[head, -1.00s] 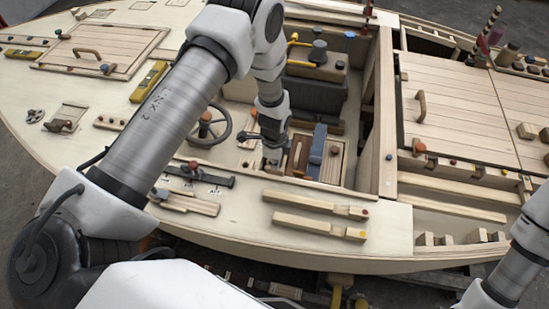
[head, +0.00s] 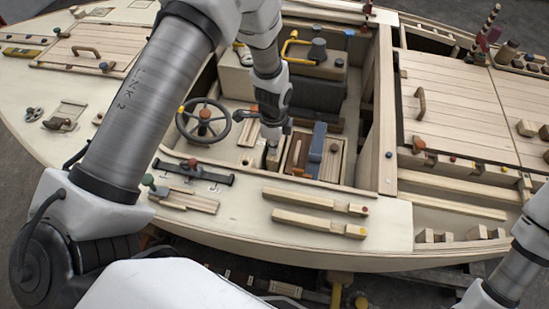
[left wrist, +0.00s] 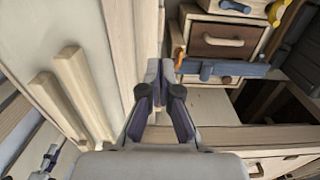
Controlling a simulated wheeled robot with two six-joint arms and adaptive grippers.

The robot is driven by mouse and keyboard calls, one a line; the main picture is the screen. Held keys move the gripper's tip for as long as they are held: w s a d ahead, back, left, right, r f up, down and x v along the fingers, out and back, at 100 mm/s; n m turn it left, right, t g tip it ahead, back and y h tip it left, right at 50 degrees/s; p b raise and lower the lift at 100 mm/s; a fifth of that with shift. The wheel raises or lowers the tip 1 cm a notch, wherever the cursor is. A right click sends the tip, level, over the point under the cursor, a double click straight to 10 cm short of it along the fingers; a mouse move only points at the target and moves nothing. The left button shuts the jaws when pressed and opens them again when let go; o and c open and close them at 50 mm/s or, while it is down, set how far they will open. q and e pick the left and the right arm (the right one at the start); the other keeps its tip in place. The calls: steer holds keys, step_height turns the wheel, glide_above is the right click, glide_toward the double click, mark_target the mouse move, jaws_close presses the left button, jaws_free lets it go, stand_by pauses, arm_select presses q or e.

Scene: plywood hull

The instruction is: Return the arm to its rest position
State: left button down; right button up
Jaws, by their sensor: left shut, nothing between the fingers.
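My left arm comes in from the left in the head view, bends at the top and hangs down over the hull's open cockpit. Its gripper (head: 272,155) is small and partly hidden by the wrist, beside a box with a blue lever. In the left wrist view the left gripper (left wrist: 160,75) has its fingers together with nothing between them. A wooden drawer box (left wrist: 222,40) with a blue-grey bar lies beyond the fingertips, to the right. Part of my right arm shows at the lower right of the head view, but its gripper is out of frame.
A steering wheel (head: 203,122) stands left of the gripper. Two pale wooden bars (head: 315,222) lie on the near deck, beside a dark latch bar (head: 193,172). An upright plywood partition (head: 387,120) stands right of the cockpit.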

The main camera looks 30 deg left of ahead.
arm_select(q)
step_height(320, 180, up, 4)
steer(key=shift+w+f, duration=0.1)
